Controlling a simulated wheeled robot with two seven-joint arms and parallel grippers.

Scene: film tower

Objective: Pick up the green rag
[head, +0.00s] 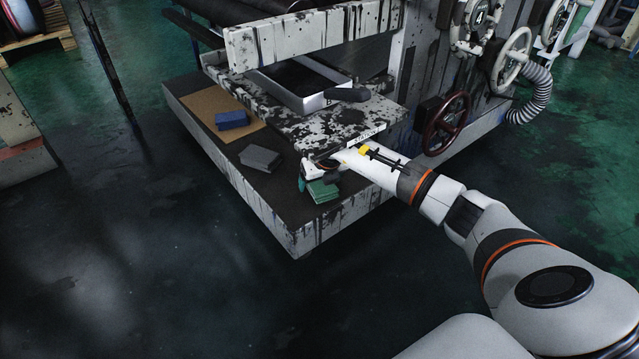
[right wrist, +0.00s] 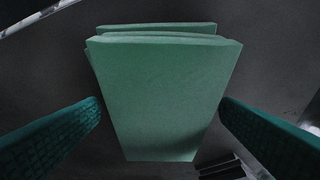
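The green rag (head: 323,191) is a folded stack lying near the front corner of the low dark platform (head: 285,212). In the right wrist view the rag (right wrist: 165,90) fills the middle, seen close from above. My right gripper (head: 312,181) is over the rag, partly hiding it. Its two green fingers stand open on either side of the rag in the right wrist view (right wrist: 160,125), with a gap at the left finger and a small one at the right. My left gripper is not in view.
A grey rag (head: 260,158) and a blue rag (head: 231,120) lie further back on the platform, the blue one on a brown sheet (head: 205,102). A paint-spattered shelf (head: 300,122) overhangs behind my gripper.

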